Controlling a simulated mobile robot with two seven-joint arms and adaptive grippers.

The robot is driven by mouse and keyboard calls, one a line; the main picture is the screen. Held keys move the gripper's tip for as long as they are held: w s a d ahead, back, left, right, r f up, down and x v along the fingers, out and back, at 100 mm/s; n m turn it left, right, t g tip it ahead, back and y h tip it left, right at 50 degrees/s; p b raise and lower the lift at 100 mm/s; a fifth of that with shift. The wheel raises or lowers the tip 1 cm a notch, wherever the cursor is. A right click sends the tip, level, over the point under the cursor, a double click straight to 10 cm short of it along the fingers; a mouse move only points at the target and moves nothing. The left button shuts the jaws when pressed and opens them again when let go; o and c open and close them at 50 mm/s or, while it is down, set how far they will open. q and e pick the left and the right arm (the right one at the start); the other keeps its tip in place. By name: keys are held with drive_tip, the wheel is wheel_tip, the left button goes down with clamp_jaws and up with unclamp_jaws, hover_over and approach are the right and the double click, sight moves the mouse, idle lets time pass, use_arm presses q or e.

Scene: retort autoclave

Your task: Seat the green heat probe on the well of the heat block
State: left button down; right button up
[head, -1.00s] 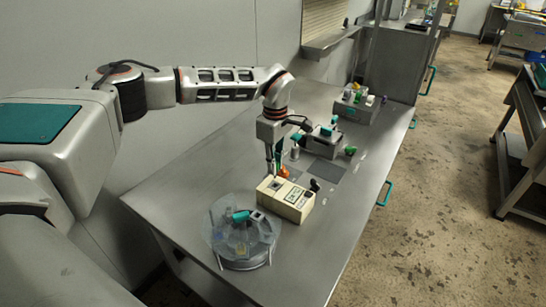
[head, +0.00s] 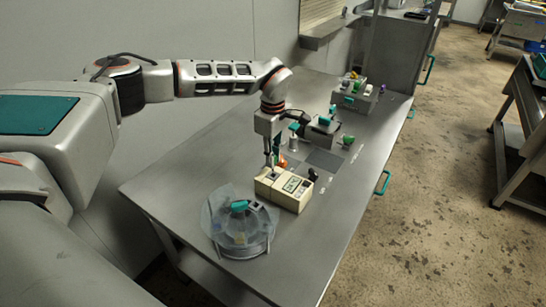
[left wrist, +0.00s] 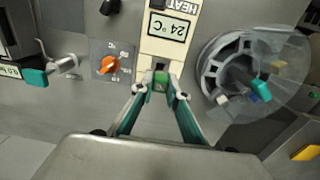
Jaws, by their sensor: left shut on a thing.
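The heat block (head: 290,193) is a cream box on the steel table, with a display that reads 24 °C in the left wrist view (left wrist: 167,28). My left gripper (head: 270,167) points down at the block's left end. In the left wrist view its teal-padded fingers (left wrist: 160,92) are shut on the green heat probe (left wrist: 160,77), of which only a small green part shows between the tips. The probe is over the block's plain end. The well is hidden under it, and I cannot tell whether the probe touches it. My right gripper is not in view.
A round device with a clear lid (head: 243,245) stands close to the block. An orange knob on a dial plate (left wrist: 107,65) lies on its other side. Grey boxes with teal and coloured parts (head: 327,133) stand farther back. The table's right front is clear.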

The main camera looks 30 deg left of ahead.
use_arm(q)
drive_tip(key=shift+f, duration=0.25)
idle(0.4)
drive_tip(key=shift+f, duration=0.35)
drive_tip(key=shift+f, duration=0.6)
idle(0.3)
drive_tip(key=shift+f, duration=0.35)
drive_tip(key=shift+f, duration=0.65)
idle(1.4)
drive_tip(key=c, duration=1.9)
unclamp_jaws()
drive_tip(key=shift+o, duration=0.4)
